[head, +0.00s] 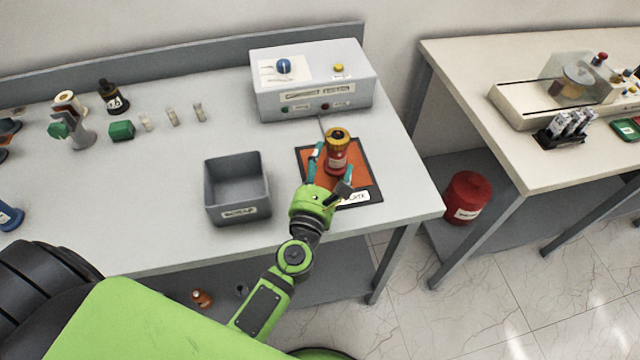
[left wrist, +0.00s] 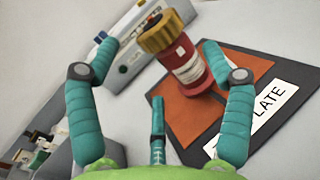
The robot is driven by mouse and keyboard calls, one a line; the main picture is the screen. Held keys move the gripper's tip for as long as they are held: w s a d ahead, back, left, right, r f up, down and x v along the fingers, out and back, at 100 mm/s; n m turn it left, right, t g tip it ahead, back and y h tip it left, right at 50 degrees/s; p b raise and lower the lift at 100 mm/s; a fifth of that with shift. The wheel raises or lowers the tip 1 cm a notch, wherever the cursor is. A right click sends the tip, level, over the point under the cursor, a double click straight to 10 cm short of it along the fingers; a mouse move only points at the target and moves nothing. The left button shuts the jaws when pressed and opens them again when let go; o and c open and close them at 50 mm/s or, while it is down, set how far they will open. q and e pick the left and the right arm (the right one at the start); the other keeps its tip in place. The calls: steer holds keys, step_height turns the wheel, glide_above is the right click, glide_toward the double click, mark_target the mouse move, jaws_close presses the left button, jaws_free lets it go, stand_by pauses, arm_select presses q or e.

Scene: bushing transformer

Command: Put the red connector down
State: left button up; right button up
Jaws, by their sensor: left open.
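The red connector (head: 337,160), a red body with a yellow ribbed cap and a white label, stands upright on the orange pad of the dark plate (head: 372,192). It also shows in the left wrist view (left wrist: 184,60), with its base on the orange area. My left gripper (head: 333,172) is open, its teal fingers spread on the near side of the connector. In the left wrist view my left gripper (left wrist: 163,62) has clear gaps between its fingers and the connector; no finger visibly grips it. My right gripper is not in view.
A grey box with a blue knob (head: 312,85) stands behind the plate. An open grey bin (head: 238,210) is left of it. Green and small pale parts stand further left. A second table (head: 540,165) is at the right, with a red bucket (head: 467,198) beneath.

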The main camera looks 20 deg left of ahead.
arm_select(q)
steer(key=s, duration=0.1)
steer(key=s+b, duration=0.1)
steer(key=s, duration=0.2)
steer(key=shift+s+d+f, duration=0.2)
steer(key=shift+s+d, duration=0.1)
steer(key=shift+s, duration=0.05)
steer(key=shift+s+r, duration=0.15)
steer(key=shift+s, duration=0.4)
stand_by(1.4)
